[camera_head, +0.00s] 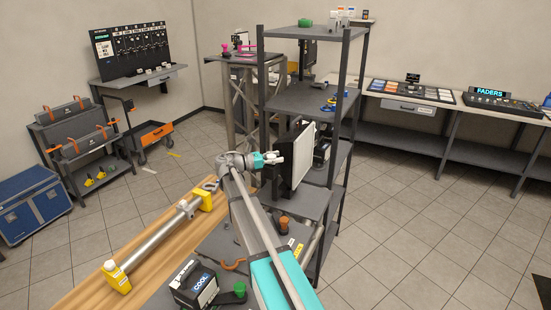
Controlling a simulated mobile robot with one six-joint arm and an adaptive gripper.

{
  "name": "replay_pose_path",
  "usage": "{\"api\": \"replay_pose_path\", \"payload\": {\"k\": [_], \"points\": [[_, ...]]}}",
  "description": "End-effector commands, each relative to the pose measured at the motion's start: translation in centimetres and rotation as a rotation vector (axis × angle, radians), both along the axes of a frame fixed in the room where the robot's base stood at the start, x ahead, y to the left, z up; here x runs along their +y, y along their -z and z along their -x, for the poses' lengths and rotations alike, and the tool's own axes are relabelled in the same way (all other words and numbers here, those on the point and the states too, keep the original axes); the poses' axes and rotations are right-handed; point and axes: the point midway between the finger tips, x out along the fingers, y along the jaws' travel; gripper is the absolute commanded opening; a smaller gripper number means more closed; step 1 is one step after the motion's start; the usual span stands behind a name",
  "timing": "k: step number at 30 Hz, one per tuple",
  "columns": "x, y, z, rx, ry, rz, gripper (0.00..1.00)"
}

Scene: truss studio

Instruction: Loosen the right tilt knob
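My gripper (277,157) is at the end of my teal and grey arm, beside the dark left edge of an upright panel with a pale face (302,155). It is small in the picture, and I cannot tell whether its fingers are open or shut, or whether they touch the panel. I cannot pick out the right tilt knob with certainty; the panel's edge near the gripper is partly hidden by the arm and gripper. A brown knob-like part (284,224) and a green one (240,288) show on the grey surface below.
A dark shelf unit (305,100) with posts stands around the panel. A box marked COOL (194,286) sits at the front. A metal tube (160,240) with yellow ends lies on a wooden bench (75,298) to the left. Tiled floor (420,240) is clear at right.

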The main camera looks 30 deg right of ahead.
Motion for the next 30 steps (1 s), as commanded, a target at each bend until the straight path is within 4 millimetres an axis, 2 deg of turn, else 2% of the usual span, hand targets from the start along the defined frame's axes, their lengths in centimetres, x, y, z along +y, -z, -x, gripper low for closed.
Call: {"api": "replay_pose_path", "payload": {"k": [1,3,17,30], "points": [[0.01,0.03,0.09,0.000,0.001,-0.001,0.13],[0.43,0.03,0.13,0.000,0.002,-0.001,0.03],[0.09,0.08,0.27,0.000,-0.075,-0.002,0.02],[0.16,0.12,0.01,0.000,-0.371,-0.004,0.01]]}}
